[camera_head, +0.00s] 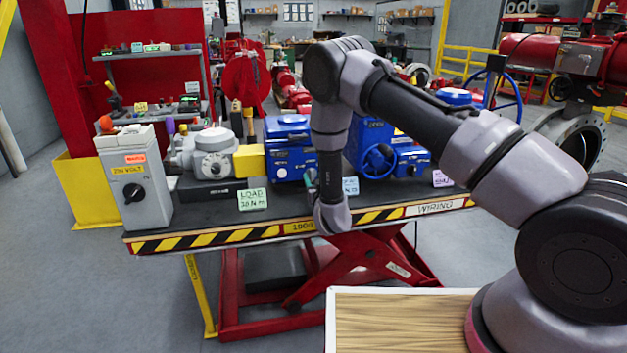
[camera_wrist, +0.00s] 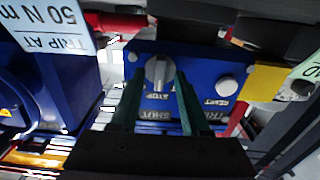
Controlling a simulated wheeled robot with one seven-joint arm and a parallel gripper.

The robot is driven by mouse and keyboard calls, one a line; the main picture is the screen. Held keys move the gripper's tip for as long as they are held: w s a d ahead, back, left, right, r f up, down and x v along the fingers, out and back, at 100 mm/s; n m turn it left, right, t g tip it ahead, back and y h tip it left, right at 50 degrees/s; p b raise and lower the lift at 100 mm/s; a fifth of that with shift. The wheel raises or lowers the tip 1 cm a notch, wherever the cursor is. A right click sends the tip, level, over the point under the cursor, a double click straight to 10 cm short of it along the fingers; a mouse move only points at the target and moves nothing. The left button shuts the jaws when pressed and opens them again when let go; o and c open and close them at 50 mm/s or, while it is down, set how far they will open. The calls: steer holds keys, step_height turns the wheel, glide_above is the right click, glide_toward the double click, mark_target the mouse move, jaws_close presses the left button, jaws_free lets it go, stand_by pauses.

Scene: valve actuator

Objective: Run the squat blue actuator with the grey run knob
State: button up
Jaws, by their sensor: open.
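The squat blue actuator (camera_head: 288,135) stands on the dark bench top, joined on its left to a yellow block (camera_head: 249,161). Its blue front panel (camera_wrist: 205,75) fills the middle of the wrist view, upside down. The grey knob (camera_wrist: 159,72) sits on that panel, its ridge about upright in the picture, beside a STOP label. My gripper (camera_wrist: 157,80) is open, its two green fingers reaching toward the panel with one tip on each side of the knob. I cannot tell if either tip touches it. In the head view my arm hides part of the panel and the knob.
A second blue actuator with a handwheel (camera_head: 378,161) stands close to the right, with a "TRIP AT 50 N m" card (camera_wrist: 55,25). A grey box with a black knob (camera_head: 134,192) and a load card (camera_head: 253,199) stand left.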

jaws_close()
steer(key=shift+n, duration=0.3)
steer(key=n, duration=0.4)
steer(key=shift+a, duration=0.1)
steer(key=shift+f+n, duration=0.1)
steer(key=shift+n, duration=2)
jaws_free()
